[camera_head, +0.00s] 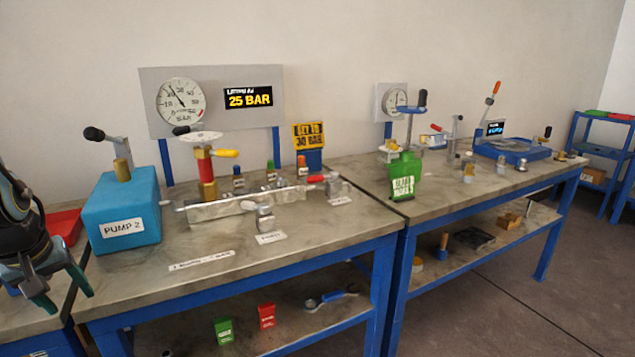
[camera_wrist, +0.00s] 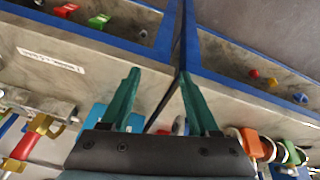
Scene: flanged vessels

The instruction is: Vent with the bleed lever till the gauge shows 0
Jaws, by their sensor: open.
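The round gauge (camera_head: 181,100) is on a grey panel at the back left. Its needle points up and left; I cannot read the exact figure. Below it a brass and red valve (camera_head: 205,168) carries a yellow lever (camera_head: 225,153). A red-handled lever (camera_head: 318,178) is at the right of the metal manifold block (camera_head: 235,205). Neither lever has a readable bleed label. My gripper (camera_head: 68,299) is open and empty at the far left, apart from both levers. The wrist view shows its two spread fingers (camera_wrist: 159,75) with nothing between them.
A blue box marked PUMP 2 (camera_head: 125,212) stands between my gripper and the manifold. A sign reads 25 BAR (camera_head: 248,97). A yellow sign (camera_head: 308,136) stands behind the manifold. The bench front (camera_head: 215,285) is mostly clear. A second bench (camera_head: 450,190) adjoins at right.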

